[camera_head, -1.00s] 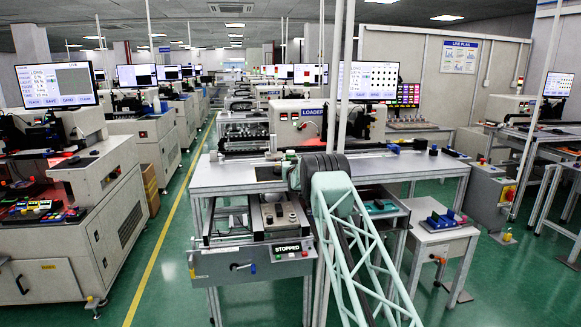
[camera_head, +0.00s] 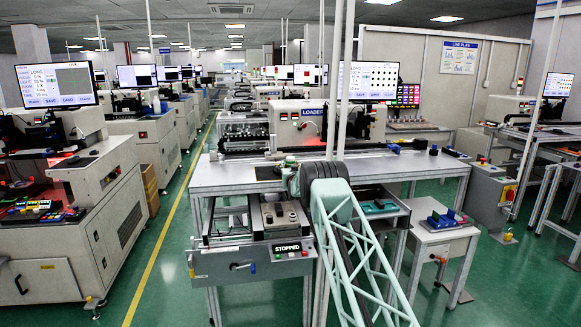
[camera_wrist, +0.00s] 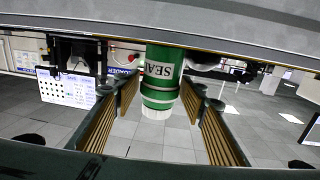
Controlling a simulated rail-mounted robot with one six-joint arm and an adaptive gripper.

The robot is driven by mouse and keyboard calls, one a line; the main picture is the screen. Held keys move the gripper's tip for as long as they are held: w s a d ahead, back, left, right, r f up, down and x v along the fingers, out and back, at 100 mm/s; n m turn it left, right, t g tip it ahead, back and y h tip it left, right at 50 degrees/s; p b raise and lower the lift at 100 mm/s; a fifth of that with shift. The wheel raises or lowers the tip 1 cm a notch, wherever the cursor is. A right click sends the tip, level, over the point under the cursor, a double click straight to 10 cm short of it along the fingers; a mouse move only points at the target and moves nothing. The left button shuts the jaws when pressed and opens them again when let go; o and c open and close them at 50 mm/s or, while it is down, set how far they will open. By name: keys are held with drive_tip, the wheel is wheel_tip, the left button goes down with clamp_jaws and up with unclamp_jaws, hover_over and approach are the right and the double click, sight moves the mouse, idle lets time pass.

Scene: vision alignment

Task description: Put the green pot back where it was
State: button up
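The green pot (camera_wrist: 160,85) shows in the wrist view. The wrist picture looks upside down, with the pot against a grey surface (camera_wrist: 230,35) along the top. My gripper (camera_wrist: 160,92) has its ribbed fingers apart, one on each side of the pot near the fingertips. A narrow gap shows on the left; contact on the right cannot be told. In the head view my arm reaches over the grey workbench (camera_head: 225,178) and hides the gripper; the pot cannot be made out there.
The loader machine (camera_head: 297,125) and a monitor (camera_head: 370,80) stand behind the bench. Thin upright posts rise near my arm. A small side table (camera_head: 440,233) with blue holders (camera_head: 445,220) stands at right.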

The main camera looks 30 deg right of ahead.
drive_tip(key=shift+o, duration=0.2)
drive_tip(key=shift+r, duration=0.2)
drive_tip(key=p+v, duration=0.1)
drive_tip(key=v, duration=1.1)
drive_tip(key=shift+p, duration=0.35)
idle(0.5)
drive_tip(key=shift+r, duration=0.1)
idle(0.6)
